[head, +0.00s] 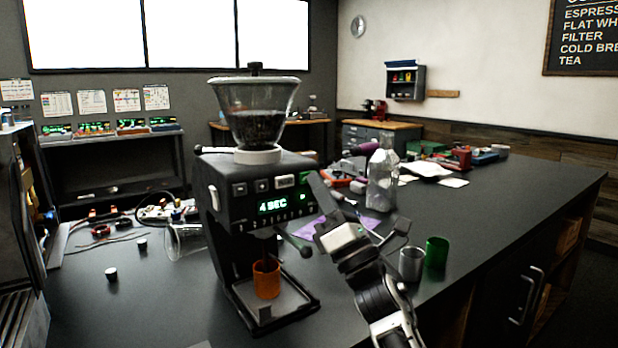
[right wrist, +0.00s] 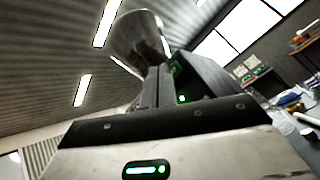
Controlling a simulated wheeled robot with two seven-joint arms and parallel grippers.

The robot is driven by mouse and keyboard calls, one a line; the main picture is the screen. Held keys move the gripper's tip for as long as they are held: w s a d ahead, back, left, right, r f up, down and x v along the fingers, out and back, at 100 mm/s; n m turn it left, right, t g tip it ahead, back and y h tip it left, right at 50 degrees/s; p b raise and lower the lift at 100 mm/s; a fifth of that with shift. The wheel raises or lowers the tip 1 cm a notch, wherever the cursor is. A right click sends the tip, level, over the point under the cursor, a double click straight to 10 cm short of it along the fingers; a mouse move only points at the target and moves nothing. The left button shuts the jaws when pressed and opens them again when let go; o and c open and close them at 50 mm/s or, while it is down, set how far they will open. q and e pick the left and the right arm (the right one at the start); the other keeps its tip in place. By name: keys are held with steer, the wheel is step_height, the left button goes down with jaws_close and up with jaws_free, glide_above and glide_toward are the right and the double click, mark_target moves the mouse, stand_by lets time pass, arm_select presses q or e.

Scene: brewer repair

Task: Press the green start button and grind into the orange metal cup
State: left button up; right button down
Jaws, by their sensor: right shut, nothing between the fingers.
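The black grinder (head: 258,175) stands upright on the dark counter, with a clear hopper (head: 255,110) on top. Its display (head: 272,207) reads "4 SEC" in green. The orange metal cup (head: 266,280) stands upright on the grinder's base, under the spout. My right gripper (head: 316,182) is shut and empty, its tip close to the panel's right end; contact cannot be told. The right wrist view shows the hopper (right wrist: 140,42) and a green light (right wrist: 182,98). My left gripper is out of view.
A clear bottle (head: 382,180), a grey metal cup (head: 411,264) and a green cup (head: 437,252) stand to the right. Tools crowd the counter's back right. The front left is mostly clear.

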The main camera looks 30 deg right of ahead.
steer(key=shift+s, duration=0.5)
steer(key=s, duration=0.5)
steer(key=shift+d, duration=0.25)
stand_by(0.7)
